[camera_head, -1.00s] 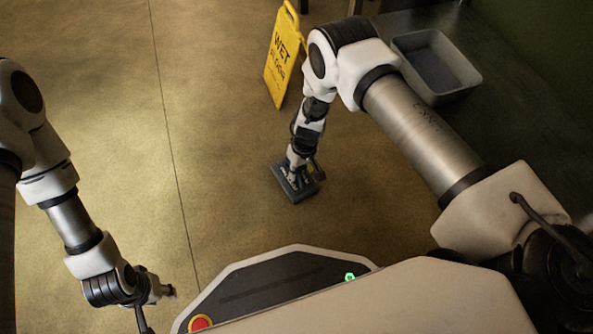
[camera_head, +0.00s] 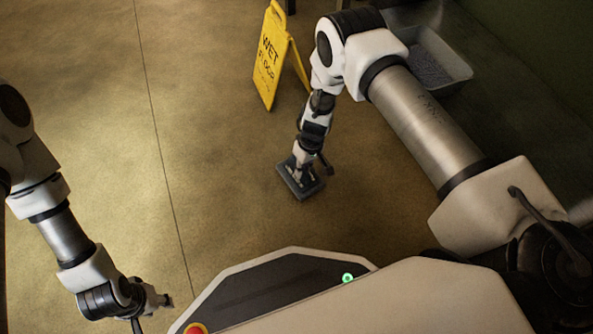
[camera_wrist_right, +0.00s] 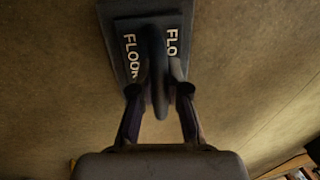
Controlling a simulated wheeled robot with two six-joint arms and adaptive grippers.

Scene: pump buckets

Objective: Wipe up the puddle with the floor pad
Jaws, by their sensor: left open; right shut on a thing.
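The floor pad (camera_head: 291,184) is a dark flat block at the end of my right arm, low over the floor in the head view; I cannot tell whether it touches. In the right wrist view the pad (camera_wrist_right: 122,62) carries white lettering that reads in part "FLOOR" and has a dark upright handle. My right gripper (camera_wrist_right: 158,95) is shut on the pad's handle. My left gripper (camera_head: 166,299) is open and empty at the lower left of the head view, beside my base. I cannot make out a puddle in either view.
A yellow wet floor sign (camera_head: 268,62) stands beyond the pad, close to my right arm. A grey tub (camera_head: 455,72) stands at the upper right by the dark wall. The floor (camera_head: 215,150) left of the pad is clear.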

